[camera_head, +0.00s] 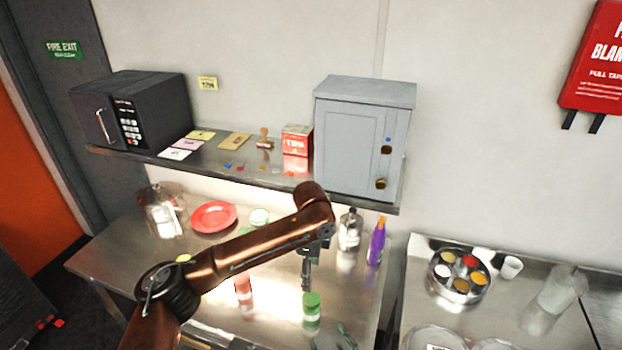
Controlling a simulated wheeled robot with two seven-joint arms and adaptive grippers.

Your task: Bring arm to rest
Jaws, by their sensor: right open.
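My right arm, copper-coloured, reaches across the steel table (120,258) from the lower left of the picture. My right gripper (307,284) hangs from its end and points down. It is open, just above or behind a green-topped container (311,308); I cannot tell if they touch. My left gripper is not in view.
A red plate (213,216), a red-and-white container (243,288), a metal bottle (349,230) and a purple bottle (376,243) stand on the table. A shelf above holds a microwave (135,110) and a grey cabinet (362,135). A spice tray (436,283) is at right.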

